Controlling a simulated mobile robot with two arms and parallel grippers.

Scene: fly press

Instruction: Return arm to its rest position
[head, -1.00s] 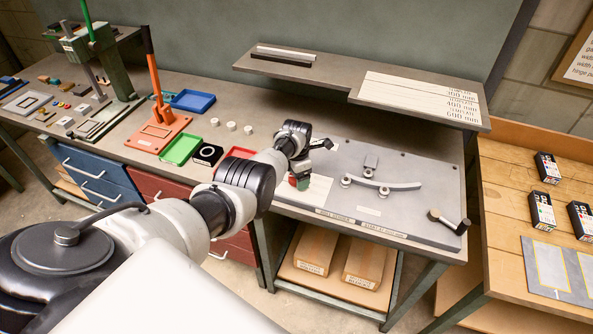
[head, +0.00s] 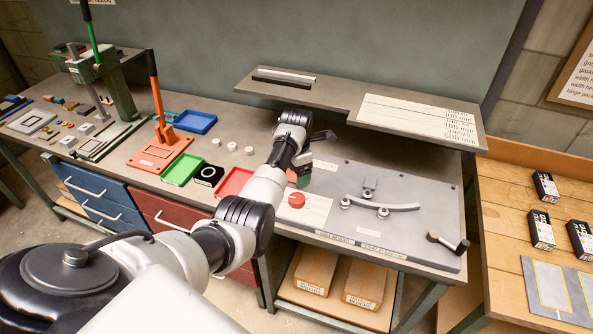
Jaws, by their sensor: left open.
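My left arm reaches in from the lower left, over the bench. Its gripper (head: 301,176) hangs above the bench behind a red round button (head: 297,200) and appears apart from it; it is open and I see nothing held. The fingers are small and partly hidden by the wrist. The red button sits on a white labelled plate (head: 312,214) at the left end of a grey fixture board (head: 405,235). My right gripper is out of view.
A raised shelf (head: 290,91) with a white labelled board stands behind the gripper. Green (head: 184,168) and blue (head: 195,121) trays, an orange lever press (head: 160,150) and a green press (head: 115,85) lie left. A wooden table (head: 505,220) with several small boxes is at right.

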